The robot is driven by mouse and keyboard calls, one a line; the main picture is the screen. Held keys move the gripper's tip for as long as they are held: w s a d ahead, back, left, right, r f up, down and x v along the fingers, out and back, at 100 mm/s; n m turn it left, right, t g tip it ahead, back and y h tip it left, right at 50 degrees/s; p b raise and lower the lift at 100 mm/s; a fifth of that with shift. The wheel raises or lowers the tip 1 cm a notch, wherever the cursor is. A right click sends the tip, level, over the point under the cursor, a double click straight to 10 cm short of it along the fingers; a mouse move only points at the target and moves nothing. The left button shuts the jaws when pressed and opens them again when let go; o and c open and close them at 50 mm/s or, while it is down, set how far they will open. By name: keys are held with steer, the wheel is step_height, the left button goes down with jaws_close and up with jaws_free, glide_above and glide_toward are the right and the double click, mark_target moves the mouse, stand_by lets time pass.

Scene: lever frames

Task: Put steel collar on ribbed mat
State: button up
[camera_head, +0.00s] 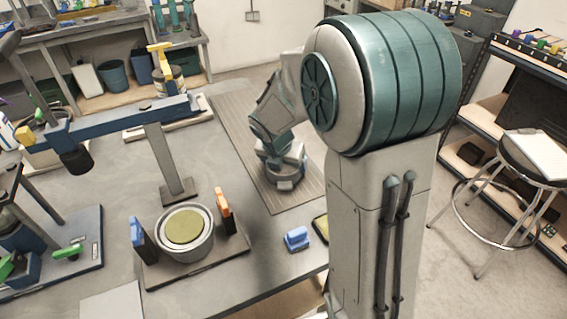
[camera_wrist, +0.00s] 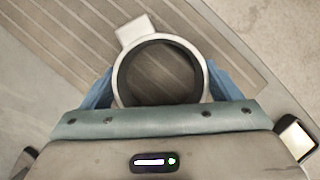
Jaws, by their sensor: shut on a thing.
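The steel collar (camera_wrist: 185,42) is a pale metal ring with a square tab, seen in the wrist view between the two blue fingers of my gripper (camera_wrist: 160,85). The gripper is shut on it. Ribbed mat shows through the ring and around it. In the head view, my gripper (camera_head: 285,180) is low over the right front part of the ribbed mat (camera_head: 240,130), a long grey-brown striped strip on the bench. The collar is mostly hidden by my arm there. I cannot tell whether it touches the mat.
A round can (camera_head: 186,232) stands on a board between blue and orange clamps, left of the mat. A blue block (camera_head: 297,238) lies near the bench's front edge. A blue lever beam (camera_head: 110,122) on a post spans the left. The mat's far part is bare.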

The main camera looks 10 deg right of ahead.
steer(key=shift+f, duration=0.15)
steer(key=o, duration=1.3)
steer(key=shift+r, duration=0.5)
steer(key=p+v, duration=0.2)
steer(key=v, duration=0.9)
steer(key=s+d+m+y, duration=0.1)
steer(key=s+m, duration=0.8)
steer(key=m, duration=0.5)
steer(key=s+d+f+m+y, duration=0.1)
steer(key=s+m, duration=0.8)
steer(key=m, duration=0.6)
steer(key=shift+g, duration=0.4)
